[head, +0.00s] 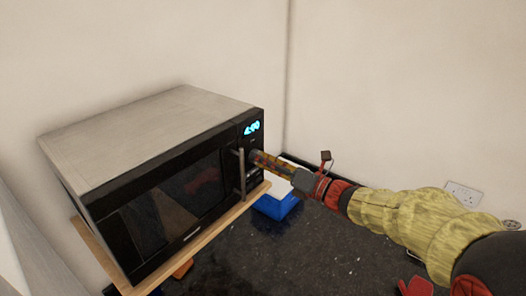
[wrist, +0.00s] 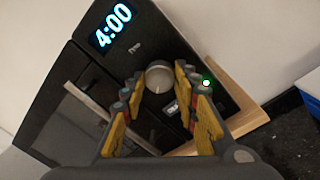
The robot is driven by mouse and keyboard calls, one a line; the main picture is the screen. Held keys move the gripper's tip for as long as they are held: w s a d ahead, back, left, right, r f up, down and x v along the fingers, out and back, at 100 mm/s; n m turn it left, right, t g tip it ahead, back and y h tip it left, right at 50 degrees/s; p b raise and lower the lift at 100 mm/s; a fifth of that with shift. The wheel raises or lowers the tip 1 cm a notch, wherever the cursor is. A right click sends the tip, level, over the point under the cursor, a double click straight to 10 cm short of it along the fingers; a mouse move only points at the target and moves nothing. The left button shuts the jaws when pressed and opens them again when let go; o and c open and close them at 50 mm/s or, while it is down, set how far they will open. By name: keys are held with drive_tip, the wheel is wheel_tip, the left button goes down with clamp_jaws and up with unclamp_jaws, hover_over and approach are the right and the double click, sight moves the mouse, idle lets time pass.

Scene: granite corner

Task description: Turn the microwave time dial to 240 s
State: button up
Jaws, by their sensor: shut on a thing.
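The microwave (head: 150,110) has a silver top and a black front, and its display (head: 251,128) reads 4:00. The display also shows 4:00 in the wrist view (wrist: 111,25). The round grey time dial (wrist: 158,76) sits on the panel below the display, with a thin mark near its lower edge. My gripper (wrist: 160,80) is shut on the dial, one yellow-padded pair of fingers on each side of it. In the head view my gripper (head: 256,158) reaches the panel from the right and mostly hides the dial.
The door handle (head: 242,173) stands out just left of my gripper. The microwave rests on a wooden shelf (head: 250,196). A blue box (head: 277,206) is on the dark counter (head: 300,250) below. A wall socket (head: 463,193) is at the right.

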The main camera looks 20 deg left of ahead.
drive_tip(key=shift+f+m+p, duration=0.1)
drive_tip(key=shift+m+p, duration=0.45)
drive_tip(key=shift+m, duration=0.15)
drive_tip(key=shift+f, duration=0.1)
drive_tip(key=o, duration=1.2)
drive_tip(key=shift+c, duration=0.2)
drive_tip(key=shift+d, duration=0.1)
drive_tip(key=v, duration=1.1)
drive_tip(key=shift+s+d, duration=0.25)
drive_tip(key=shift+d, duration=0.1)
